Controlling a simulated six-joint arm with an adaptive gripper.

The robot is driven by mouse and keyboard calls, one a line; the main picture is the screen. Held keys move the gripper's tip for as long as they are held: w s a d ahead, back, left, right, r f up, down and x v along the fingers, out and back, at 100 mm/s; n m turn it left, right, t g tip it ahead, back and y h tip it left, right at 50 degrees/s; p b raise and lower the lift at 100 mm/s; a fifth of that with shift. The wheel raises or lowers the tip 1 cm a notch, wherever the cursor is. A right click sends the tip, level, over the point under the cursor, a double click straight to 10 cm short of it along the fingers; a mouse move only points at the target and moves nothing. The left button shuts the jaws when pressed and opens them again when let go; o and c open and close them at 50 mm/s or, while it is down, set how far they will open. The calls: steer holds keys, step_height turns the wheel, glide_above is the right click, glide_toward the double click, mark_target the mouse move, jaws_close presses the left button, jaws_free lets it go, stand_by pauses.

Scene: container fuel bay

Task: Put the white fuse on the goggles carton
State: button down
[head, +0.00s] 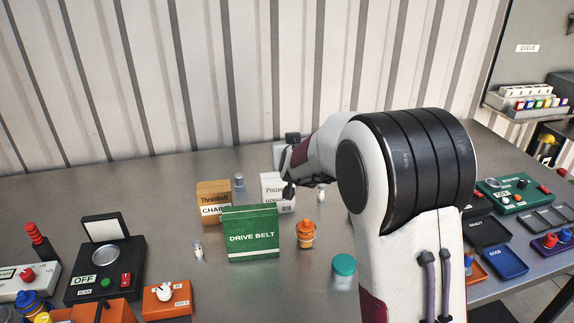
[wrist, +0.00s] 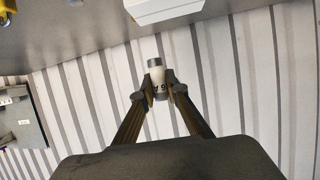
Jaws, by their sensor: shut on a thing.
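My gripper (wrist: 157,88) is shut on a white fuse (wrist: 155,75) with a grey metal end cap and dark marking, seen in the wrist view. In the head view my gripper (head: 288,188) is at the goggles carton (head: 279,193), partly covering it; the held fuse cannot be made out there. The carton is white and stands at the back of the bench, beside the brown chain carton (head: 208,197). A white box (wrist: 165,8), likely the goggles carton, shows at the top edge of the wrist view, apart from the fuse. Whether they touch is unclear in the head view.
A green drive belt box (head: 250,235) stands in front of the cartons. A grey bottle (head: 239,190) is between them. Small white-and-metal pieces stand at left (head: 198,251) and right (head: 321,194). An orange-capped bottle (head: 306,235) and a teal-lidded jar (head: 344,268) are nearer.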

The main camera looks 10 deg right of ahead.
steer(key=shift+f, duration=0.85)
steer(key=shift+f, duration=0.1)
steer(key=shift+f, duration=1.8)
steer(key=c, duration=2)
jaws_free()
steer(key=shift+f, duration=0.1)
steer(key=shift+s+r, duration=0.35)
steer(key=shift+s, duration=0.15)
steer(key=shift+v, duration=5.45)
